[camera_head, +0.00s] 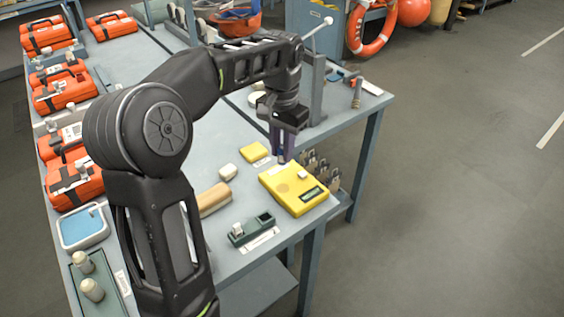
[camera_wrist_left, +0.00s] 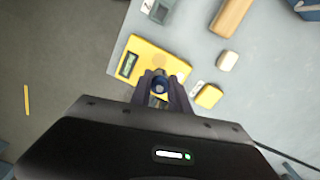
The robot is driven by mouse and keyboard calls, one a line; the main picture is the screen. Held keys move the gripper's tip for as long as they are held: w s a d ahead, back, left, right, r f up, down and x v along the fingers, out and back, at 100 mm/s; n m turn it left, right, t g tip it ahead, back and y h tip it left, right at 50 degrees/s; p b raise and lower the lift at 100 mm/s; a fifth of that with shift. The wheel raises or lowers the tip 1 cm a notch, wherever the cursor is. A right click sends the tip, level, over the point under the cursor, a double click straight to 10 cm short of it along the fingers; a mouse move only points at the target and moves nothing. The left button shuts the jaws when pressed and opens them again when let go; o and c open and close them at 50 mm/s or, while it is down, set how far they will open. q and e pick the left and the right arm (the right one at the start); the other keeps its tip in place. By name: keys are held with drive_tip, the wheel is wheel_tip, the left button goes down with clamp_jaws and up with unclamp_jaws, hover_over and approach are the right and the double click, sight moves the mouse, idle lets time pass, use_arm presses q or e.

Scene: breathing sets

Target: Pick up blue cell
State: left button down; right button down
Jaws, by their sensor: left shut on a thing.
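My left gripper (camera_head: 283,155) points down above the far left corner of a yellow meter box (camera_head: 280,178). It is shut on the blue cell (camera_head: 283,151), which shows only as a small bluish patch between the fingers. In the left wrist view the fingers (camera_wrist_left: 161,92) close around the cell's dark blue round end (camera_wrist_left: 160,82), with the yellow box (camera_wrist_left: 150,55) beyond. The fingers hide most of the cell. I cannot tell how far the cell is above the surface. My right gripper is not in view.
A green two-slot holder (camera_head: 252,229) with a small pale piece, a tan block (camera_head: 213,199), a white block (camera_head: 228,172) and a small yellow block (camera_head: 254,152) lie nearby on the bench. Orange cases (camera_head: 75,185) line the left side. Several metal fittings (camera_head: 322,170) stand along the right edge.

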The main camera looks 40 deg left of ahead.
use_arm(q)
drive_tip(key=shift+r, duration=0.25)
idle(0.4)
drive_tip(key=w+d+f, duration=0.1)
drive_tip(key=d+f, duration=0.1)
drive_tip(key=d, duration=0.1)
drive_tip(key=w+d+f, duration=0.1)
drive_tip(key=d+f, duration=0.1)
drive_tip(key=d, duration=0.1)
drive_tip(key=w+d+f, duration=0.1)
drive_tip(key=d+f, duration=0.1)
drive_tip(key=d, duration=0.1)
drive_tip(key=shift+w+d+f, duration=0.2)
drive_tip(key=shift+d+f, duration=0.05)
drive_tip(key=d+f, duration=0.4)
drive_tip(key=d, duration=0.3)
drive_tip(key=shift+w+d+f, duration=0.3)
drive_tip(key=shift+w+d, duration=0.05)
